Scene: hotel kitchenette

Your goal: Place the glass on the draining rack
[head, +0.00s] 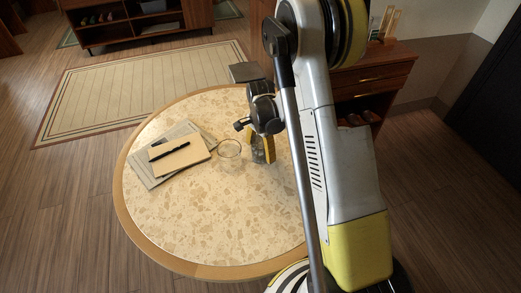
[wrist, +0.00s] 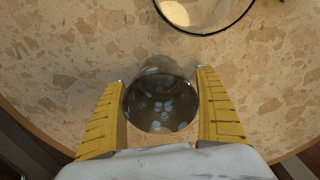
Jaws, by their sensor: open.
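My gripper (head: 263,157) is low over the round table, with its yellow fingers pointing down. In the wrist view my gripper (wrist: 160,80) is open, with one finger on each side of a greyish see-through glass (wrist: 160,100). Narrow gaps seem to show beside the glass, but I cannot tell whether a finger touches it. In the head view this glass (head: 257,156) is partly hidden by the fingers. A wider clear glass (head: 229,151) stands just left of it; its rim also shows at the top of the wrist view (wrist: 205,32).
The round speckled table (head: 215,215) has a wooden edge. Papers and a notebook (head: 183,158) with a black pen (head: 170,150) lie at its left. The table's front is bare. A wooden cabinet (head: 372,78) stands behind my arm, and a low shelf unit (head: 130,27) stands beyond the rug (head: 145,85).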

